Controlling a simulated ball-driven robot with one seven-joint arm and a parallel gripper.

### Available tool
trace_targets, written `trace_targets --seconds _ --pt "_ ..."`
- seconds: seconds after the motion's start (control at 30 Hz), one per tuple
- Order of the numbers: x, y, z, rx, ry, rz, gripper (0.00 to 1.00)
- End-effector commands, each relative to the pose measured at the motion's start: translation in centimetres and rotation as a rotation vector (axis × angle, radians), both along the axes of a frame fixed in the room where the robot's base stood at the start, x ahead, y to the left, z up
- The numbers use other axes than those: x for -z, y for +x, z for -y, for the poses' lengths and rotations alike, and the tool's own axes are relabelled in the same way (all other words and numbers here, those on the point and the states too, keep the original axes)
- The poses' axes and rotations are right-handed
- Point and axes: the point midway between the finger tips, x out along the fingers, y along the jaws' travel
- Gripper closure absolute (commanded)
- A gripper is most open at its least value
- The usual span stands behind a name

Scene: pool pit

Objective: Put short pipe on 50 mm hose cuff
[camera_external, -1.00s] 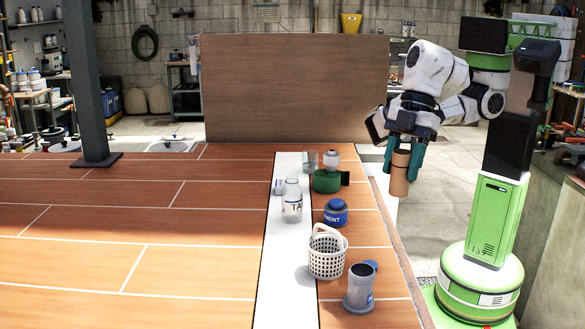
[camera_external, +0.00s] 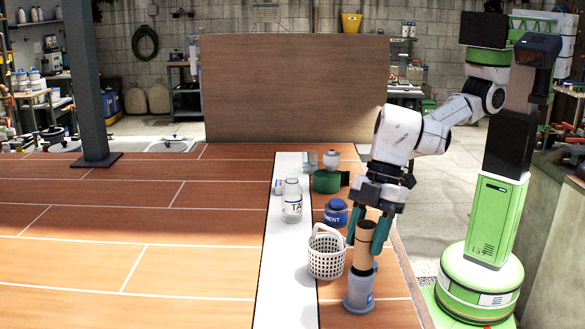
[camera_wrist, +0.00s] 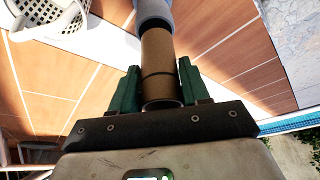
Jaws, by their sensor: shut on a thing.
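The short pipe (camera_external: 362,257) is a brown tube, held nearly upright between the green fingers of my gripper (camera_external: 364,246). In the wrist view the pipe (camera_wrist: 158,52) lies between both fingers of my gripper (camera_wrist: 158,66), its near open end towards me. The 50 mm hose cuff (camera_external: 358,295) is a grey-blue upright cylinder on a wide base, at the front of the deck. The pipe's lower end meets the cuff's top in the picture and is roughly in line with it. The cuff also shows beyond the pipe in the wrist view (camera_wrist: 154,10). Whether they touch or overlap, I cannot tell.
A white basket (camera_external: 326,258) stands close left of the cuff. Behind it are a blue-lidded tub (camera_external: 336,213), a white bottle (camera_external: 292,203) and a green roll (camera_external: 326,181). The deck edge runs close on the right. The wooden deck left of the white strip is clear.

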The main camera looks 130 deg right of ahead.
Motion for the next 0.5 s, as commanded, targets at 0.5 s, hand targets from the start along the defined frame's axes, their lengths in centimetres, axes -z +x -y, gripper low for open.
trace_targets --seconds 0.5 --pt "1.4 0.0 0.0 0.001 0.001 0.002 0.86"
